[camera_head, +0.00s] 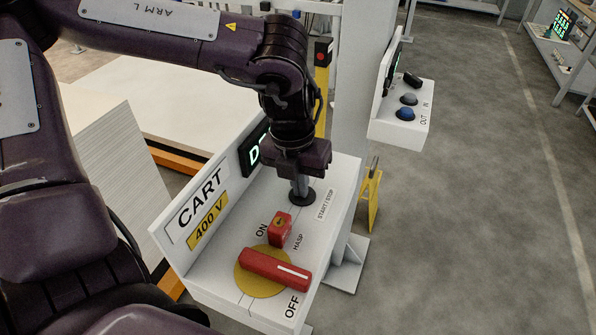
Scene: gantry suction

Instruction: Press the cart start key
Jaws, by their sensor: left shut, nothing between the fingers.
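The cart panel (215,254) is a white sloped box marked CART and 400 V. My left gripper (300,196) is shut and points down at a round dark key (308,198) beside the START / STOP label (326,205). Its fingertips are over the key and look to be on it or very close; I cannot tell whether the key is pressed in. The gripper hides part of the key and of a lit green display (252,151). My right gripper is not in view.
A red rotary handle (275,269) on a yellow disc and a red hasp block (280,229) stand up from the panel near the gripper. A second box (398,128) with OUT and IN buttons is on the post at right. Open floor lies right.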

